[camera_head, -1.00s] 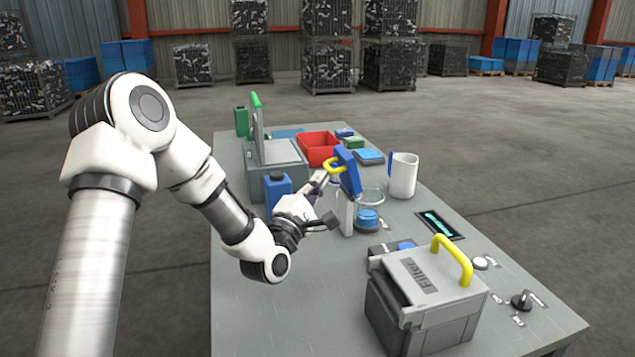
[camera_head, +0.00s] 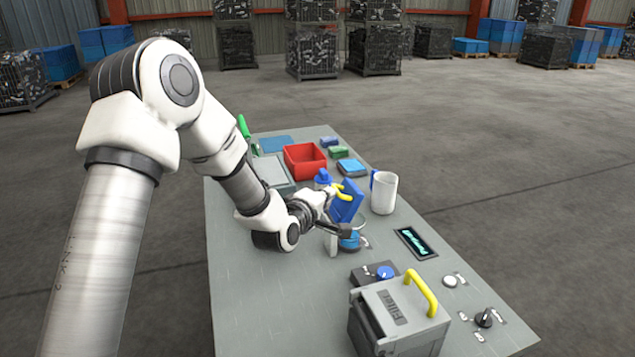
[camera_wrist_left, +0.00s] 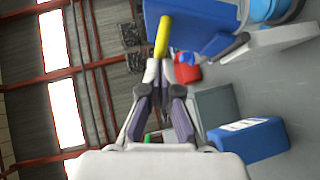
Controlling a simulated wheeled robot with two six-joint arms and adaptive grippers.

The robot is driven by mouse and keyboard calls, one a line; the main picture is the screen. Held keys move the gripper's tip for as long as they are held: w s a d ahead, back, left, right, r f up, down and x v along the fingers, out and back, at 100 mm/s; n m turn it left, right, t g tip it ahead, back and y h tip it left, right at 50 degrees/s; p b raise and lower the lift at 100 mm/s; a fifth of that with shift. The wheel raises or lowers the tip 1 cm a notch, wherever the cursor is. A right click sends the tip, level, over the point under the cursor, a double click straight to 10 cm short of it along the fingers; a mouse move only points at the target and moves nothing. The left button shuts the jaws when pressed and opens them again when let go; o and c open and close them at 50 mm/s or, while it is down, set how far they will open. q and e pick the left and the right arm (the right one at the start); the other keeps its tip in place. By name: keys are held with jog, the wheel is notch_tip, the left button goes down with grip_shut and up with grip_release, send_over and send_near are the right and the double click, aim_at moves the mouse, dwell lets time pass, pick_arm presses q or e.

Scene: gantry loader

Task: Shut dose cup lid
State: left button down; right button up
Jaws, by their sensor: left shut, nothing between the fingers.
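The dose cup's blue lid (camera_head: 347,203) stands raised and tilted above the dose cup (camera_head: 349,240), which has a clear rim and blue inside. A yellow handle (camera_head: 349,193) is on the lid. My left gripper (camera_head: 332,191) is shut and empty, with its fingertips at the handle side of the lid. In the left wrist view the closed fingertips (camera_wrist_left: 157,68) are at the lower end of the yellow handle (camera_wrist_left: 162,36), touching or very close. The blue lid (camera_wrist_left: 200,22) fills the top there. My right gripper is not in view.
A white mug (camera_head: 384,193) with a blue handle stands right of the lid. A grey filter box (camera_head: 385,315) with a yellow handle stands at the front. A red bin (camera_head: 304,160) is behind. A blue container (camera_wrist_left: 247,140) shows in the wrist view. The left front tabletop is bare.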

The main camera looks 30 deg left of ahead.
aim_at(356, 191)
pick_arm(q)
jog(key=w+d+m+g+y+p, duration=0.1)
jog(key=g+p, duration=0.1)
jog(key=p, duration=0.3)
jog(key=w+d+m+g+p, duration=0.2)
jog(key=p, duration=0.3)
jog(key=w+d+m+g+y+p, duration=0.1)
jog(key=w+g+p, duration=0.1)
jog(key=p, duration=0.3)
jog(key=shift+w+d+f+g+y+p, duration=0.1)
jog(key=shift+w+d+g+y+p, duration=0.05)
jog(key=shift+d+g+y+p, duration=0.2)
jog(key=shift+w+d+f+m+p, duration=0.2)
jog(key=shift+w+f, duration=0.1)
jog(key=shift+f, duration=0.15)
jog(key=shift+w+d+f+m+p, duration=0.1)
jog(key=shift+w+d+f+p, duration=0.15)
jog(key=shift+f, duration=0.2)
jog(key=shift+w+d+f+m+p, duration=0.15)
jog(key=shift+w+f, duration=0.15)
jog(key=shift+f, duration=0.15)
